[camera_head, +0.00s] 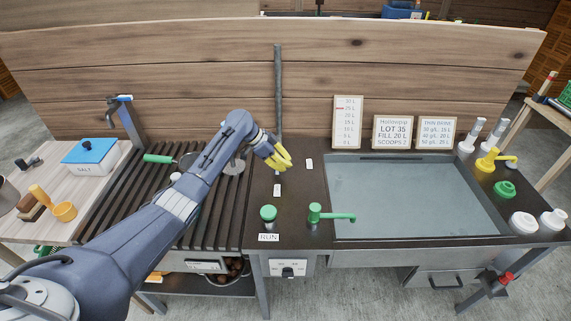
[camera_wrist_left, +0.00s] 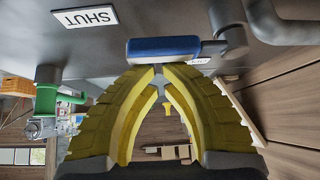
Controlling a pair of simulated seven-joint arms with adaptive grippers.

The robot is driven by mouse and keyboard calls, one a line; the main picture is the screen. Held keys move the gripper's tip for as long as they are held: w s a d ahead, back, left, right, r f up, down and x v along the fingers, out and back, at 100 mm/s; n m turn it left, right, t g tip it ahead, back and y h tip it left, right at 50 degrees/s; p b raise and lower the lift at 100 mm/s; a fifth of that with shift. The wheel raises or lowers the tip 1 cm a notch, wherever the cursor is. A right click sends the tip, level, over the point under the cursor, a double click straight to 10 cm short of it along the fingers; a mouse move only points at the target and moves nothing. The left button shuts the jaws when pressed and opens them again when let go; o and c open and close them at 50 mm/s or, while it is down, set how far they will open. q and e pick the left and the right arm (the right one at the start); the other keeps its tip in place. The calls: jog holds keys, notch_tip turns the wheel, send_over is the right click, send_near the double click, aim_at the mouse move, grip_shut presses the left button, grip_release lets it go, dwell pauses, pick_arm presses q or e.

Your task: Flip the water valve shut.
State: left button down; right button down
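The water valve's blue lever (camera_wrist_left: 165,48) shows in the left wrist view, running sideways from a grey pipe fitting (camera_wrist_left: 232,38). A white SHUT label (camera_wrist_left: 85,17) lies off beyond the lever's free end. Another small label (camera_wrist_left: 198,62) is partly hidden beside the lever. My left gripper (camera_wrist_left: 158,72) has its yellow fingertips together right at the lever; the lever is not between them, and I cannot tell if they touch it. In the head view, my left gripper (camera_head: 281,157) is at the foot of the upright pipe (camera_head: 278,90) and hides the lever. My right gripper is not in view.
A green spout (camera_head: 330,215) and a green RUN knob (camera_head: 268,213) stand near the counter's front. A wide basin (camera_head: 400,237) is to the right, a slatted rack (camera_head: 120,215) to the left. The wooden back wall (camera_head: 200,75) rises behind.

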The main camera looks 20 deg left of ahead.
pick_arm(q)
jog(key=shift+w+d+f, duration=0.1)
jog(key=shift+d+f, duration=0.05)
jog(key=shift+d, duration=0.15)
jog(key=d, duration=0.2)
jog(key=shift+w+d, duration=0.4)
jog(key=v, duration=1)
jog(key=shift+w+d, duration=0.1)
jog(key=shift+w, duration=0.3)
